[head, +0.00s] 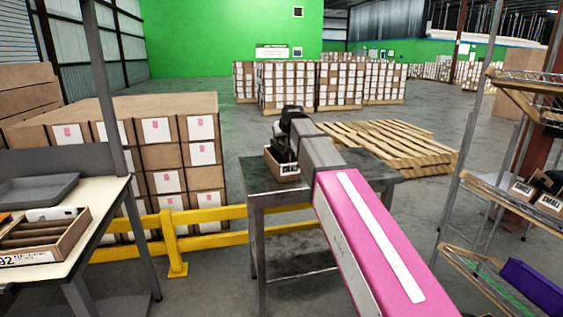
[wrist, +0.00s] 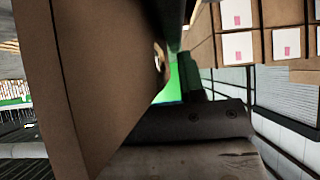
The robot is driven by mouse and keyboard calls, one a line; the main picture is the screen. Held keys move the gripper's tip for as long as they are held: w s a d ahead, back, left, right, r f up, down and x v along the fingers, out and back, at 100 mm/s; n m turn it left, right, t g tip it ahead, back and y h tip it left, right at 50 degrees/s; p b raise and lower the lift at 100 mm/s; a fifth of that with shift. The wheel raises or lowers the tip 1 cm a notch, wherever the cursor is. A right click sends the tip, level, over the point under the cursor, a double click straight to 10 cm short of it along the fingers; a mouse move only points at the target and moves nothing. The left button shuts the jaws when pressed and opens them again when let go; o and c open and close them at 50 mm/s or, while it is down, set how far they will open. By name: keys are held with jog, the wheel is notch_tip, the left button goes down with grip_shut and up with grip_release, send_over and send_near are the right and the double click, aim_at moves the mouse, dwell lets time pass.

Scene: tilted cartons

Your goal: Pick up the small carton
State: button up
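The small carton (head: 272,165) is brown with a white printed label. It is at the left end of a grey metal table (head: 350,183) in the head view. My gripper (head: 284,150) is dark and reaches down at the carton, hiding part of its top and back. In the wrist view a brown carton wall (wrist: 95,75) fills the left half, very close to the camera, beside a grey part of my gripper. Both fingertips cannot be made out, so I cannot tell whether they are closed on the carton or whether it is lifted.
Stacked labelled boxes (head: 165,150) stand at the left behind a yellow rail (head: 205,215). A wooden pallet pile (head: 395,142) lies behind the table. A wire shelf (head: 490,195) with cartons is at the right. A workbench (head: 100,205) with a tray is at the left.

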grip_shut()
jog(key=shift+r, duration=0.15)
